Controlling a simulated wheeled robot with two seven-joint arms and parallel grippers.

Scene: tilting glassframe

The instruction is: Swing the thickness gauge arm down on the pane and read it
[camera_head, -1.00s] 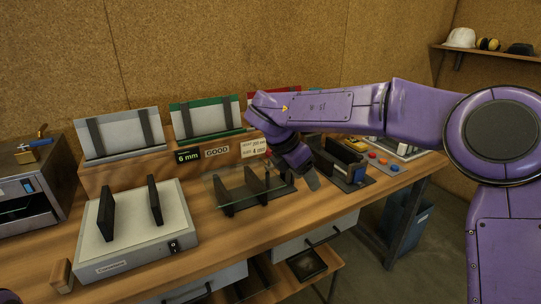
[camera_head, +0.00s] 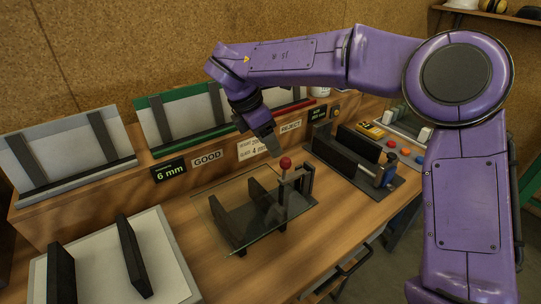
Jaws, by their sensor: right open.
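At the holder's right end is the thickness gauge (camera_head: 300,182), a small grey and black bracket with a red ball knob (camera_head: 285,162) on top. The knob sits high, above the pane's edge; how far the gauge arm is tilted is hard to tell. My right gripper (camera_head: 271,147) is open and empty, pointing down just behind and left of the knob, close to it. Contact cannot be made out. My left gripper is out of view.
A display (camera_head: 170,171) reads 6 mm, beside a GOOD sign (camera_head: 207,158) and a REJECT sign (camera_head: 290,127). Green (camera_head: 196,133) and grey (camera_head: 70,160) racks stand behind. A black fixture (camera_head: 345,152) is to the right, a light box (camera_head: 165,250) at front left.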

